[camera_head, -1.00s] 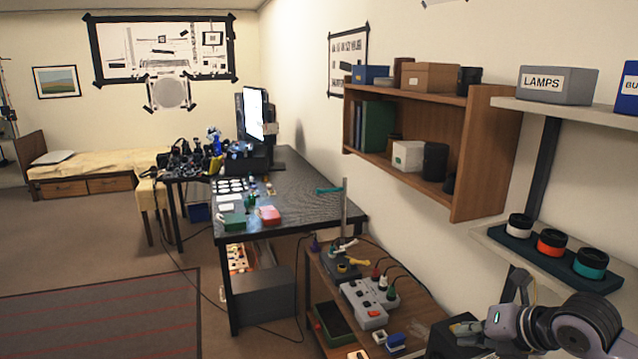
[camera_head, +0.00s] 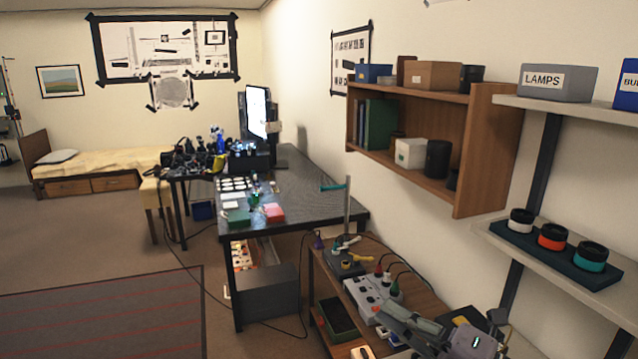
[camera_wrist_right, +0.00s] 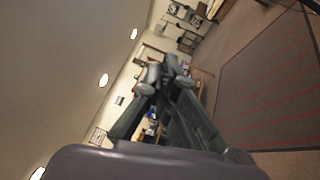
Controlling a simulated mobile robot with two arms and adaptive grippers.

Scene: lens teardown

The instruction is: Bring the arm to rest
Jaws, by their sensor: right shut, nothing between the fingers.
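My right gripper (camera_head: 400,324) is at the lower right of the head view, in front of the low wooden bench. It is empty. In the right wrist view its two dark fingers (camera_wrist_right: 160,80) come together at their tips with nothing between them. My left gripper is in neither view.
A low wooden bench (camera_head: 398,262) holds a grey box with knobs (camera_head: 368,294). Behind it stands a dark table (camera_head: 315,206) with a monitor (camera_head: 257,112). A wall shelf (camera_head: 602,255) at right carries a dark tray of three lens rings.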

